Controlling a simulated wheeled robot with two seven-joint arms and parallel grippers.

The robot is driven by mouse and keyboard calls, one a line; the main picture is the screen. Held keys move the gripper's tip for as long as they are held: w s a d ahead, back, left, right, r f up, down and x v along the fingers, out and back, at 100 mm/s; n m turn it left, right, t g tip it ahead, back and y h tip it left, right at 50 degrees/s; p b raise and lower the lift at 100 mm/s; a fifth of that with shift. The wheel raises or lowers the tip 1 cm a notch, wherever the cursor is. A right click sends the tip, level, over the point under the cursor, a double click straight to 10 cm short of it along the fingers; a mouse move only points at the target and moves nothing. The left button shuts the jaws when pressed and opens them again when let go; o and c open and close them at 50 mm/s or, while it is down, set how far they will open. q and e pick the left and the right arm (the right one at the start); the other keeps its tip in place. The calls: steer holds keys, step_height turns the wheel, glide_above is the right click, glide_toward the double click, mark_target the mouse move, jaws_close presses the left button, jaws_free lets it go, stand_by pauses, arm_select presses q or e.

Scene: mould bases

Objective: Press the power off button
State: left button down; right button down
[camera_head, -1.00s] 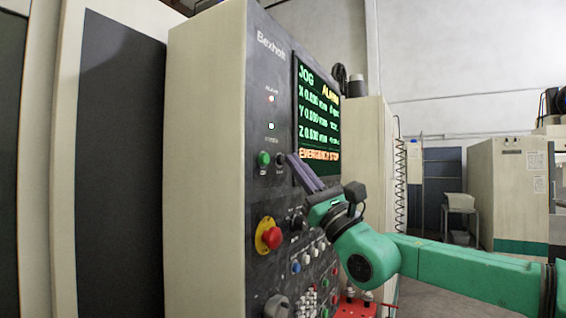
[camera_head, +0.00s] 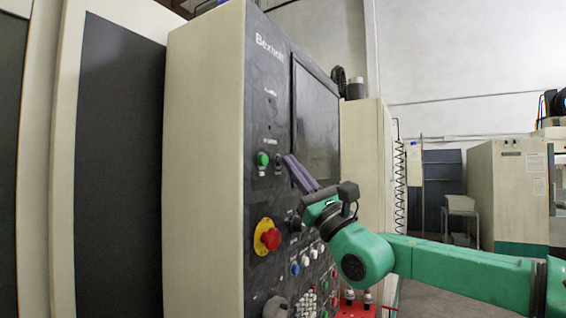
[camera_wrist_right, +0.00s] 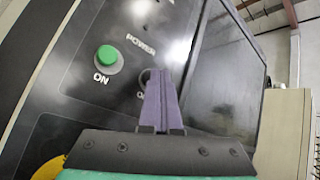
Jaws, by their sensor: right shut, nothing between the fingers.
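The control panel (camera_head: 262,90) of a large machine faces right in the head view. Its screen (camera_head: 317,125) is dark. A green button (camera_head: 263,159) sits below and left of the screen; in the right wrist view the green button (camera_wrist_right: 108,60) is labelled ON under the word POWER. The dark off button (camera_head: 278,160) is to its right, mostly hidden in the wrist view behind my fingers. My right gripper (camera_head: 289,159) is shut and empty, with its purple tips (camera_wrist_right: 158,75) at the off button; I cannot tell whether they touch it. My left gripper is out of view.
A red emergency stop (camera_head: 270,238) on a yellow base sticks out below the buttons. Smaller knobs and buttons (camera_head: 305,262) cover the lower panel. A beige cabinet (camera_head: 370,150) stands behind. Open floor lies to the right.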

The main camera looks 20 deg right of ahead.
steer(key=shift+s+d+b, duration=0.45)
steer(key=shift+s+b, duration=0.2)
steer(key=s+d+b, duration=0.1)
steer(key=s, duration=0.1)
steer(key=s+d+b, duration=0.1)
steer(key=s+d, duration=0.1)
steer(key=shift+b, duration=0.3)
steer(key=shift+a, duration=0.1)
stand_by(0.7)
